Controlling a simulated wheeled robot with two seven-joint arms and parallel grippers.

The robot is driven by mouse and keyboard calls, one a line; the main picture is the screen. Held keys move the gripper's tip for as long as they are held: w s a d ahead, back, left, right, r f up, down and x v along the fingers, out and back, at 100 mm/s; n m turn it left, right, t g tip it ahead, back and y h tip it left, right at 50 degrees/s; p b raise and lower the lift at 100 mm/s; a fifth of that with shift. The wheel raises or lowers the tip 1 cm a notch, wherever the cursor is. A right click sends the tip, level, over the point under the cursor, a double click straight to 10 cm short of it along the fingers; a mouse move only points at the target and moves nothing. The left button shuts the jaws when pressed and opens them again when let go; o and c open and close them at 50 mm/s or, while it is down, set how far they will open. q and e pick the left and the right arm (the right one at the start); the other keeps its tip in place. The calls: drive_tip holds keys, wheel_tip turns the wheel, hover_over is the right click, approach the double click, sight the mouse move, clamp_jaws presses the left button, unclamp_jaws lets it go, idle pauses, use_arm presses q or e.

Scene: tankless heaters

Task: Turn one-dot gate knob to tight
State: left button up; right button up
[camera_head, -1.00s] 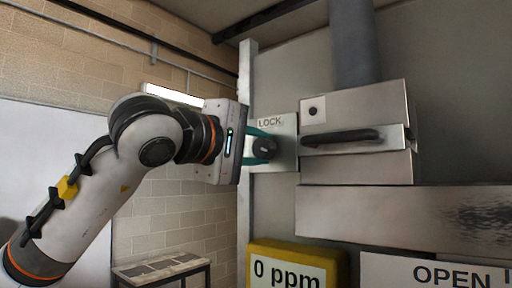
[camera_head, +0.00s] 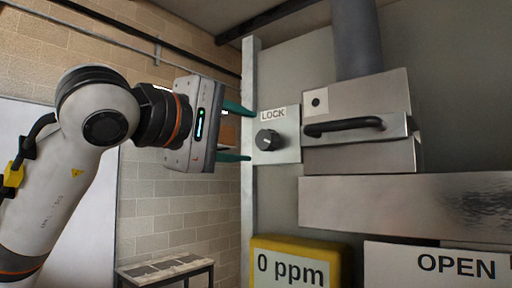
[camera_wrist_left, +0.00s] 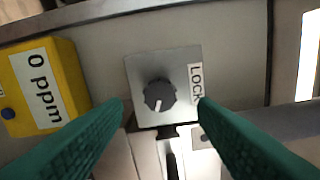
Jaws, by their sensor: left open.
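A black knob (camera_head: 267,140) sits on a pale square plate marked LOCK (camera_head: 290,133), left of a metal box. The box (camera_head: 395,95) carries one dot on a white label (camera_head: 316,102) and a dark bar handle (camera_head: 345,126). In the left wrist view the knob (camera_wrist_left: 159,95) has a white pointer mark near its lower edge. My left gripper (camera_head: 240,132) is open and empty, left of the knob and apart from it. Its green fingers spread wide on both sides of the knob in the wrist view. My right gripper is not in view.
A yellow meter reading 0 ppm (camera_head: 297,262) is below the knob plate. A sign reading OPEN (camera_head: 440,266) is at the lower right. A metal ledge (camera_head: 400,206) runs under the box. A small table (camera_head: 165,270) stands at the lower left.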

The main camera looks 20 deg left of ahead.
use_arm(q)
drive_tip(key=b+v, duration=0.1)
drive_tip(key=v, duration=0.5)
drive_tip(key=shift+s, duration=0.35)
drive_tip(key=shift+w+f, duration=0.1)
